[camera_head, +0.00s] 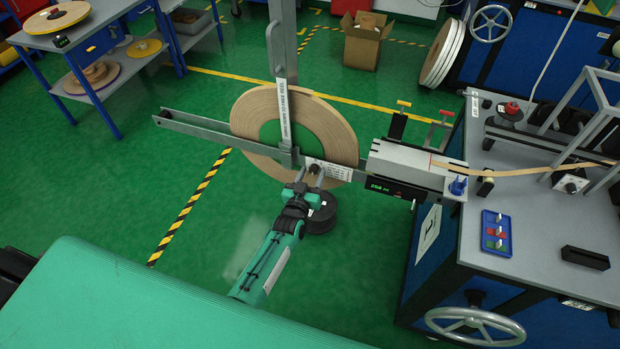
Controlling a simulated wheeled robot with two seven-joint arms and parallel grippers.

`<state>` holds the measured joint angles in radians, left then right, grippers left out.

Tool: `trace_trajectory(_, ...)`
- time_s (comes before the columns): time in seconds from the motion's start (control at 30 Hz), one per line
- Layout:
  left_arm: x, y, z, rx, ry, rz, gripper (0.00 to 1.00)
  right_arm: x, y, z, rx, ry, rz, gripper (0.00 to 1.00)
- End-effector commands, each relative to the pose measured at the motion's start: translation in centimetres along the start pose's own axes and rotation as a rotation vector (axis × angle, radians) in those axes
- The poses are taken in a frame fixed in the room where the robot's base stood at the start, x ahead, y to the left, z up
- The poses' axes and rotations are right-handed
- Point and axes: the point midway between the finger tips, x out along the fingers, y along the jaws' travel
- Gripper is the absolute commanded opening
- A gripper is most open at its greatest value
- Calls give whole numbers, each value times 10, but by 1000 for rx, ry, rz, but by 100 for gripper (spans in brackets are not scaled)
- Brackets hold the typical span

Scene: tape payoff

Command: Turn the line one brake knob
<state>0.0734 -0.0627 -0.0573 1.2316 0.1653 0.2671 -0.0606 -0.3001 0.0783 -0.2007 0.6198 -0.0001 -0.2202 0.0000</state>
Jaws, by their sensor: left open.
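A large roll of tan tape (255,110) stands upright on a grey payoff arm (205,127) with a vertical post (285,50). My left gripper (311,174) is open at the lower front of the roll, close to the white label (335,172) on the payoff arm. I cannot make out the brake knob for certain; the gripper may hide it. I cannot tell whether the fingers touch anything. My right gripper is not in view.
A grey-topped blue bench (520,255) stands at the right, with a blue tray (496,233), a black block (585,258) and a handwheel (475,325). A display box (393,188) sits at the payoff arm's right end. A dark round base (322,214) is below my gripper.

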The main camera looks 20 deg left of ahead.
Motion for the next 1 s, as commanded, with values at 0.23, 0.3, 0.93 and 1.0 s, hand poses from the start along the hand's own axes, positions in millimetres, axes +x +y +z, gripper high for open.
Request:
trace_trajectory(0.23,-19,0,2,0,-1,0,47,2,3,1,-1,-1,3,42)
trace_trajectory(0.3,-31,0,2,0,-1,0,47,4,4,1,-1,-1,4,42)
trace_trajectory(0.93,-132,0,1,0,-1,0,47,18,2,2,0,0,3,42)
trace_trajectory(1.0,-135,0,1,0,-1,0,47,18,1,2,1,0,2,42)
